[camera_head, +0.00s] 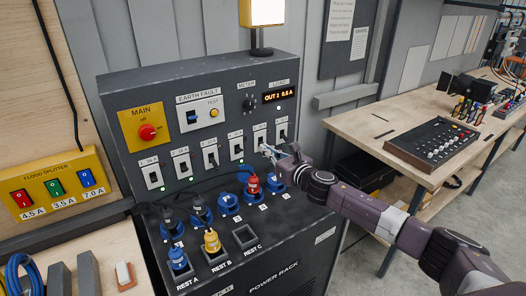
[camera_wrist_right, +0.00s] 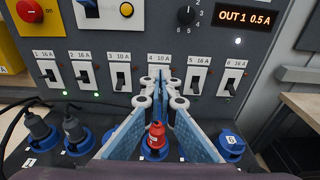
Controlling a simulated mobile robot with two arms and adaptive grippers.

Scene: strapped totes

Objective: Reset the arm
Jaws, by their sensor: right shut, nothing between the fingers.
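My right gripper (camera_head: 272,152) reaches in from the right in front of the dark power rack (camera_head: 215,88). In the right wrist view its blue-padded fingers (camera_wrist_right: 161,88) meet at the tips in front of the switch row, near switch 4 (camera_wrist_right: 160,72). It is shut and empty. The red plug (camera_head: 252,186) stands in a socket below the fingers; it also shows between the finger bases in the wrist view (camera_wrist_right: 157,135), not gripped. My right arm extends back to the lower right. My left gripper is not in view.
Dark plugs (camera_head: 200,208) stand in sockets at left. A blue plug (camera_head: 178,258) and yellow plug (camera_head: 211,241) sit in REST A and B; REST C (camera_head: 245,236) is empty. A workbench (camera_head: 365,130) with a mixer (camera_head: 438,142) stands right. A flood splitter (camera_head: 50,185) is left.

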